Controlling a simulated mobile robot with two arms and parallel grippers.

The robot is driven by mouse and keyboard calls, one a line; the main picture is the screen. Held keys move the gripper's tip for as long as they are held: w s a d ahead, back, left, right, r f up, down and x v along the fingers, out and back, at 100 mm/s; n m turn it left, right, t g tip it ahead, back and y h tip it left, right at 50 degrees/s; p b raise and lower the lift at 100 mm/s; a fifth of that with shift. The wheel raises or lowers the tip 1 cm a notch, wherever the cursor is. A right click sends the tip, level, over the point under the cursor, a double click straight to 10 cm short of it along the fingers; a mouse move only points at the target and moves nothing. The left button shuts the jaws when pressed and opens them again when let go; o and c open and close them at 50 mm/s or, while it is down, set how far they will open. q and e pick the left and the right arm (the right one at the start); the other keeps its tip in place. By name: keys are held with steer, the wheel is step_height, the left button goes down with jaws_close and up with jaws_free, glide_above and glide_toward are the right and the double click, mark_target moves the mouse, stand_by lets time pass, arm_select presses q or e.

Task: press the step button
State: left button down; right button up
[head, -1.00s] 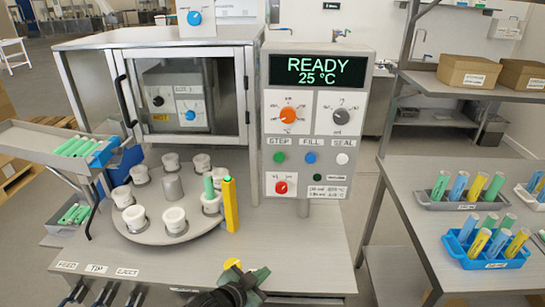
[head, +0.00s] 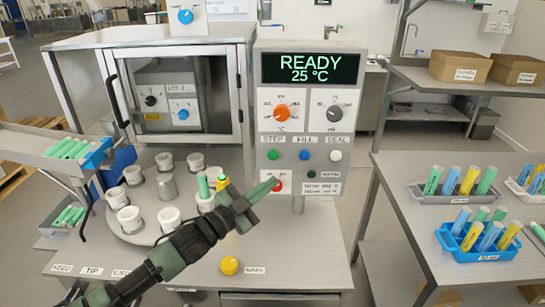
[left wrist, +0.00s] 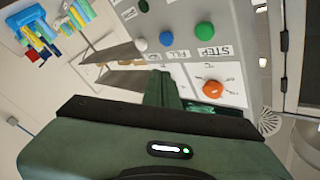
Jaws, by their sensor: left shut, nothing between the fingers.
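The green step button (head: 272,155) sits under the STEP label on the grey control panel (head: 290,210). It also shows in the left wrist view (left wrist: 204,30), where the panel appears upside down. My left gripper (head: 274,184) is shut and empty. In the head view its tips appear just below the step button, over part of the red knob (head: 280,188). In the left wrist view the shut fingers (left wrist: 162,84) do not cover the button. I cannot tell how far the tips are from the panel. My right gripper is not in view.
The blue fill button (head: 304,155) and white seal button (head: 336,156) are right of the step button. The orange knob (head: 282,111) is above. A turntable with white cups (head: 130,220) stands left. A yellow button (head: 229,265) is on the bench front. Tube racks (head: 490,262) stand right.

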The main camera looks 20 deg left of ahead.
mark_target(273, 154)
arm_select(q)
steer(key=w+a+b, duration=0.2)
steer(key=w, duration=0.6)
steer(key=shift+w+a+b, duration=0.2)
steer(key=shift+w+b, duration=0.05)
steer(key=shift+b, duration=0.15)
steer(key=shift+w, duration=0.15)
stand_by(1.7)
steer(key=shift+w+a, duration=0.1)
steer(key=shift+w, duration=0.15)
